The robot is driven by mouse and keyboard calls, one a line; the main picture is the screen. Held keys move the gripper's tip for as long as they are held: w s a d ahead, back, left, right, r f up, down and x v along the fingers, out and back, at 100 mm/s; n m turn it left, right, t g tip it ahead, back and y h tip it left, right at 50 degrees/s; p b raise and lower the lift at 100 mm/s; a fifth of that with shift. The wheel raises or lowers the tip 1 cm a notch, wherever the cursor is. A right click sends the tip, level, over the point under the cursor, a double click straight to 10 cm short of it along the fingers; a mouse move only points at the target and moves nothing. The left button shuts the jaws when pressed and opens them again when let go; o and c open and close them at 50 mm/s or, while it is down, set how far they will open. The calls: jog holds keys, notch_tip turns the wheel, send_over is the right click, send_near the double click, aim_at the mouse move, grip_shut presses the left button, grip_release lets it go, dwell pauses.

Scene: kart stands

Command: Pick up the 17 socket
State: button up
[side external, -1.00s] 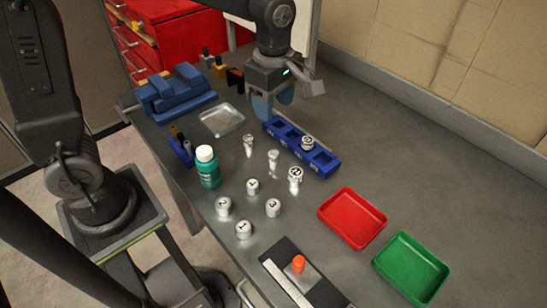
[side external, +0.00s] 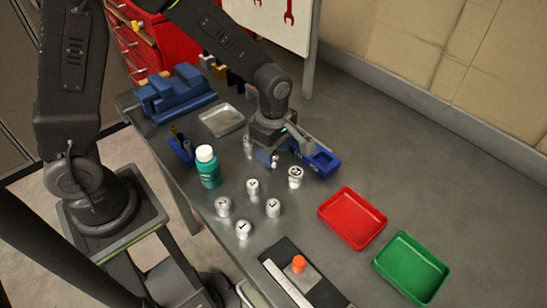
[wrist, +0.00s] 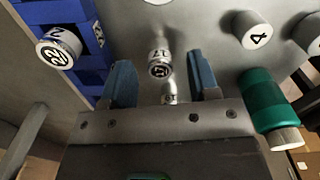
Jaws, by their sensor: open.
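The 17 socket (wrist: 158,65) is a small silver socket standing upright on the bench. In the wrist view its marked top shows between and just ahead of the two blue fingers. My gripper (wrist: 163,80) is open, with one finger on each side of the socket and visible gaps. In the side view my gripper (side external: 269,158) is low over the bench, and it largely hides the socket. Another small silver socket (wrist: 170,98) shows close behind it in the wrist view, partly cut off by the gripper body.
A 22 socket (wrist: 58,52) is by the blue rack (wrist: 72,12), left in the wrist view. A larger silver socket (side external: 295,177) stands right of my gripper. A green bottle (side external: 208,170) and several numbered silver cylinders (side external: 252,187) stand nearby. Red (side external: 352,218) and green trays (side external: 411,267) lie right.

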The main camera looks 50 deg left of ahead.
jog(key=shift+f, duration=0.6)
jog(key=c, duration=1)
